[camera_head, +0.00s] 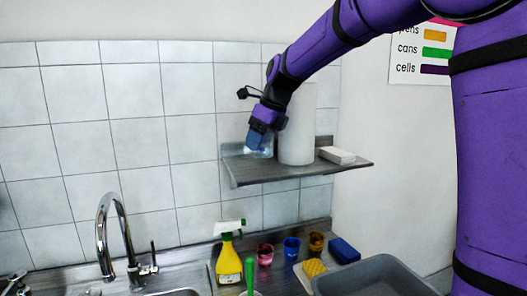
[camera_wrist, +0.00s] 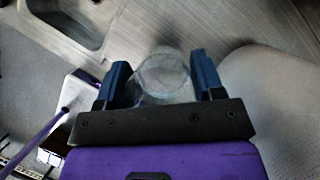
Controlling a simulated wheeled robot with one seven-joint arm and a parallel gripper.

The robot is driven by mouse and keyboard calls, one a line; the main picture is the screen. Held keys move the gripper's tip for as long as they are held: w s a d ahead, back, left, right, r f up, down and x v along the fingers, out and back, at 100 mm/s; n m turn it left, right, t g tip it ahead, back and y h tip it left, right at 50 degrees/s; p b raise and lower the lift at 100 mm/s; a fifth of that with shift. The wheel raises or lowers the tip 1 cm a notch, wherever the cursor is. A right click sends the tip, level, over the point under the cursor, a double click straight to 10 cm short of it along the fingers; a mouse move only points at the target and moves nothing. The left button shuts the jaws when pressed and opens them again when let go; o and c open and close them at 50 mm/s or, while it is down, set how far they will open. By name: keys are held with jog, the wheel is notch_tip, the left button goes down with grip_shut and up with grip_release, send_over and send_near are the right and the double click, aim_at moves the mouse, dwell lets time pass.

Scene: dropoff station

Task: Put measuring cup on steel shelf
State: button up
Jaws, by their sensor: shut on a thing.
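My gripper (camera_head: 254,139) is over the left end of the steel shelf (camera_head: 300,169) in the head view. It is shut on a clear measuring cup (camera_head: 264,150), which looks glassy and sits low between the fingers, close to the shelf surface. In the wrist view the measuring cup (camera_wrist: 162,76) shows as a round, transparent shape between the two blue fingers of my gripper (camera_wrist: 163,78). I cannot tell whether the cup's base touches the shelf.
A white paper roll (camera_head: 297,135) stands on the shelf just right of the cup. A white box (camera_head: 337,155) lies further right.

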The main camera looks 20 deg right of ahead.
aim_at(261, 151)
jog(key=shift+w+d+f, duration=0.25)
jog(key=shift+w+d, duration=0.15)
jog(key=shift+w, duration=0.1)
jog(key=shift+f, duration=1.55)
jog(key=shift+f, duration=0.15)
jog(key=o, duration=0.9)
jog(key=shift+f, duration=0.1)
jog(key=shift+o, duration=0.2)
